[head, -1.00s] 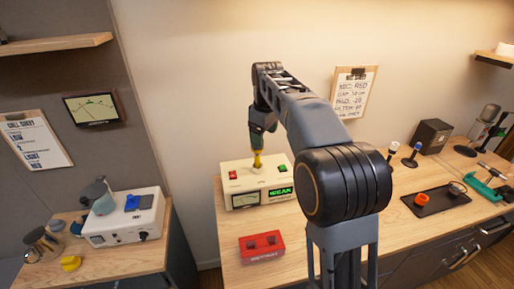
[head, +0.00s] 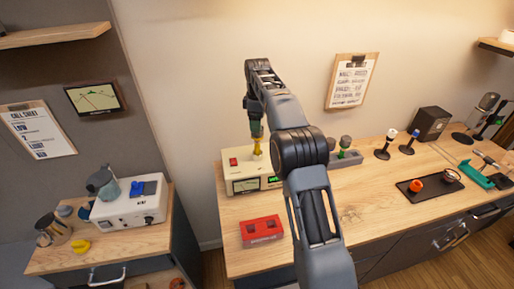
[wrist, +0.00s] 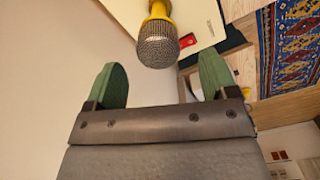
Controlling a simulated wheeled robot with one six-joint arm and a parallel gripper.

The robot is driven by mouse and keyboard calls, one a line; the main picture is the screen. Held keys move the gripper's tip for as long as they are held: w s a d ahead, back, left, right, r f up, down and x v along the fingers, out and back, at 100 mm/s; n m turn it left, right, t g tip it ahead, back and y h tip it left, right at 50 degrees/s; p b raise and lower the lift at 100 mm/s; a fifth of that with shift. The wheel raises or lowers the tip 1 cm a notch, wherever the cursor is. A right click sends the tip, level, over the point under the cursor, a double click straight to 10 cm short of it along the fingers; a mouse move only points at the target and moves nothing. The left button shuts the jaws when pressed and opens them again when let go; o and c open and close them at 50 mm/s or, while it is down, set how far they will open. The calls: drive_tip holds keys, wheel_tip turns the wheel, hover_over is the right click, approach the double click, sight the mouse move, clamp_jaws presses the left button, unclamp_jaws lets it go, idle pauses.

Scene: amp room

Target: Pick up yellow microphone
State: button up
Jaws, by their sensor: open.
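The yellow microphone (head: 257,147) stands on the cream amp box (head: 243,186), under my gripper (head: 257,132) in the head view. In the wrist view its grey mesh head (wrist: 157,44) and part of its yellow body (wrist: 159,11) show just beyond the gap between my green fingertips. My gripper (wrist: 162,62) is open, its two fingers spread to either side of the microphone's head and apart from it. My arm hides the right part of the amp box in the head view.
A red box (head: 262,229) sits at the front of the bench (head: 375,210). A grey holder (head: 347,157) stands behind my arm. Two microphones on stands (head: 386,145) and a dark tray (head: 428,192) are to the right. A white device (head: 128,205) stands on the left table.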

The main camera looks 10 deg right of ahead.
sight(257, 135)
drive_tip(key=shift+w+f+p, duration=0.1)
drive_tip(key=shift+f+p, duration=0.35)
drive_tip(key=shift+f, duration=3.05)
drive_tip(key=c, duration=1.3)
drive_tip(key=shift+o, duration=0.2)
drive_tip(key=shift+r, duration=0.1)
drive_tip(key=shift+r, duration=0.5)
wheel_tip(257, 135, up, 2)
drive_tip(key=shift+r, duration=0.1)
drive_tip(key=s+r+b, duration=0.6)
drive_tip(key=s+r, duration=0.3)
drive_tip(key=s, duration=0.5)
drive_tip(key=shift+r, duration=0.35)
